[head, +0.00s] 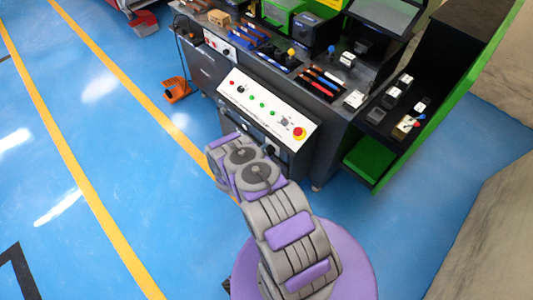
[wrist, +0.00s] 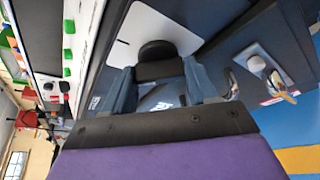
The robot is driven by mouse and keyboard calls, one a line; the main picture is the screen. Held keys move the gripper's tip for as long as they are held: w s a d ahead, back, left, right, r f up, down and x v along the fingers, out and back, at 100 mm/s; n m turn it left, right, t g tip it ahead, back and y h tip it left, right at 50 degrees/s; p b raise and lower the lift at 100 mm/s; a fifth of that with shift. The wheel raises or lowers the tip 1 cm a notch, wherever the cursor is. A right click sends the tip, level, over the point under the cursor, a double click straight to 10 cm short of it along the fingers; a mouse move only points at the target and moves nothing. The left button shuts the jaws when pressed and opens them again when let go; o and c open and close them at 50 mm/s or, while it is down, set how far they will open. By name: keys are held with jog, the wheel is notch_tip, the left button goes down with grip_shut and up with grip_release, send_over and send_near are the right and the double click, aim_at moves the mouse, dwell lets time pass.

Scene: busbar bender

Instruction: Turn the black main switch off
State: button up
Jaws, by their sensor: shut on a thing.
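The black main switch (wrist: 158,52) shows in the wrist view as a rounded black knob on a pale plate (wrist: 181,37), set in the dark cabinet front. My gripper (wrist: 163,84) has its two blue-grey fingers on either side of the knob and is shut on it. The fingers and gripper body cover part of the knob, so its exact turn angle is hard to tell. In the head view my arm reaches to the cabinet front below the white control panel (head: 265,108).
A silver lock with a key (wrist: 281,83) sits right of the switch in the wrist view. An orange foot pedal (head: 178,89) lies left on the blue floor. Open floor surrounds me.

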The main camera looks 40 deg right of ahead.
jog(key=n+g, duration=0.1)
jog(key=n, duration=0.1)
jog(key=n+g, duration=0.1)
jog(key=n, duration=0.1)
jog(key=shift+w+g+y, duration=0.2)
jog(key=shift+g+y, duration=0.1)
jog(key=shift+a+n+g, duration=0.1)
jog(key=shift+n+g, duration=0.7)
jog(key=shift+n, duration=0.4)
jog(key=o, duration=0.8)
jog(key=p+v, duration=0.2)
jog(key=v, duration=0.6)
jog(key=p+v, duration=0.1)
jog(key=v, duration=0.8)
jog(key=shift+w+a+p, duration=0.2)
jog(key=shift+a+p, duration=0.05)
jog(key=shift+p, duration=0.15)
